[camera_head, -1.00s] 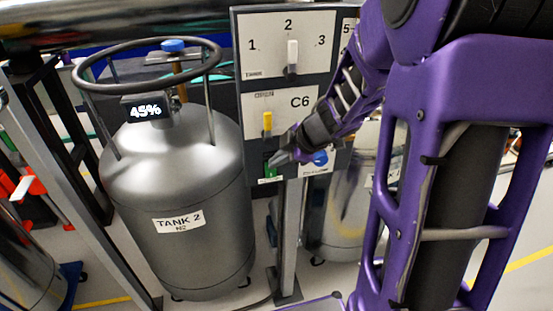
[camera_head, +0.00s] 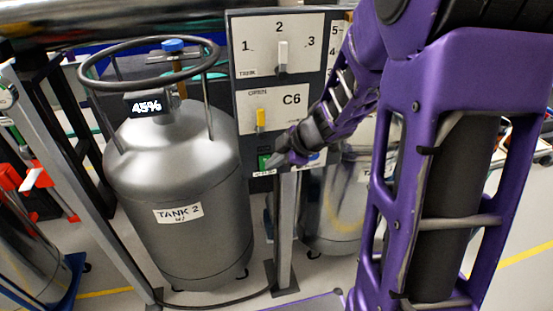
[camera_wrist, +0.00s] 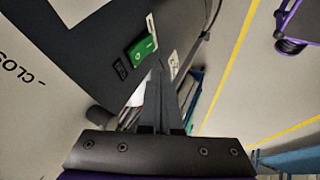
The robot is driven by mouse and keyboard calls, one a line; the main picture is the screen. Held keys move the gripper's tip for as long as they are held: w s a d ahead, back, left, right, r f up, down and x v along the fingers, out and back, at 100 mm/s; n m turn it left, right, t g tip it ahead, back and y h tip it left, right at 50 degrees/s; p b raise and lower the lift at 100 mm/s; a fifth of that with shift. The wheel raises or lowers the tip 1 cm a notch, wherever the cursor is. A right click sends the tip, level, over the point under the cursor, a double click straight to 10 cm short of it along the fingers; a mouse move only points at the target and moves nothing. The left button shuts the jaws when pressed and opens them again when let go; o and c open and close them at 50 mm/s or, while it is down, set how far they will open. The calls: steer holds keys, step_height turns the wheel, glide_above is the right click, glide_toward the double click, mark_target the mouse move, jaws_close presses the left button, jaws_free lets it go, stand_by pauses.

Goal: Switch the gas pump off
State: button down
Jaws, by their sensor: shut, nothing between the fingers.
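A green rocker switch (camera_head: 264,161) sits low on the dark control panel (camera_head: 232,110), above a small white label too small to read. It also shows in the wrist view (camera_wrist: 142,50), lit green with white marks on its face. I cannot tell for certain which side is pressed in. My gripper (camera_head: 273,162) is shut and empty, with its fingertips close to the right side of the switch. In the wrist view the shut fingers (camera_wrist: 158,72) end just below the switch's lower right corner. I cannot tell whether they touch it.
Above the switch are a yellow lever (camera_head: 260,120) beside "C6" and a white selector handle (camera_head: 282,57) under "2". A grey tank (camera_head: 178,180) marked "TANK 2", display 45%, stands left of the panel. Another metal tank (camera_head: 335,215) stands behind the post (camera_head: 286,230).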

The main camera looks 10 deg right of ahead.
steer(key=w+r+p+v, duration=0.1)
steer(key=p+v, duration=0.3)
steer(key=v, duration=0.6)
steer(key=shift+w, duration=0.25)
